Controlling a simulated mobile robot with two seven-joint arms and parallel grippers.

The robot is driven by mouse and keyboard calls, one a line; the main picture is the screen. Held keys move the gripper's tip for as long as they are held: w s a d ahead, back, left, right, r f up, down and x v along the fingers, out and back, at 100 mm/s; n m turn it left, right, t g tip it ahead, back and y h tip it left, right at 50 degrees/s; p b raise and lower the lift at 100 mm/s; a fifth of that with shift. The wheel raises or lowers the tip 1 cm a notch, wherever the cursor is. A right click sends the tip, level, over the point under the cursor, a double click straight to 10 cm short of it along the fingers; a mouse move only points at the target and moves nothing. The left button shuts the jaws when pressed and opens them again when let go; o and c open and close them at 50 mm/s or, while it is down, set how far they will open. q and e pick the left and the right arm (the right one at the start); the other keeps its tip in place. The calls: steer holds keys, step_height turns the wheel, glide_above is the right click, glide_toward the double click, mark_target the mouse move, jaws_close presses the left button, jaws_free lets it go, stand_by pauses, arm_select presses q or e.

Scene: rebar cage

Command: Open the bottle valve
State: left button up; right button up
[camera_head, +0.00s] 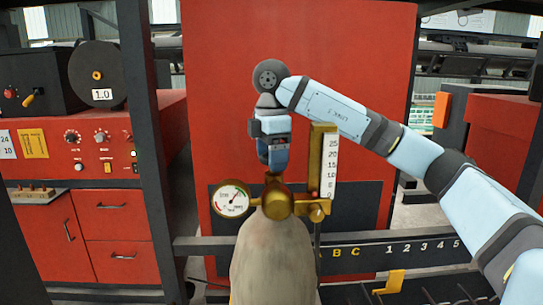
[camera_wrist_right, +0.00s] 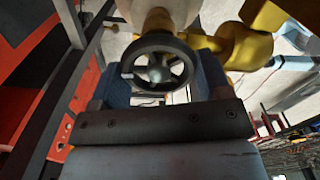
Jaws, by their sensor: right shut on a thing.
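The grey gas bottle (camera_head: 272,262) stands upright in the lower middle of the head view. Its brass valve (camera_head: 277,204) sits on top, with a round pressure gauge (camera_head: 231,199) on the left and a scaled flow tube (camera_head: 328,165) on the right. My right gripper (camera_head: 274,167) points down onto the top of the valve and hides the handwheel there. In the right wrist view the dark spoked handwheel (camera_wrist_right: 158,62) lies between the two blue fingers, and the gripper is shut on it. My left gripper is not in view.
A red panel (camera_head: 300,55) stands behind the bottle. A red control cabinet (camera_head: 80,140) with knobs and drawers is on the left, beside a dark upright post (camera_head: 143,110). A dark rail with letters and numbers (camera_head: 400,250) crosses behind the bottle at the lower right.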

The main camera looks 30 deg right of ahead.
steer(key=shift+n, duration=0.3)
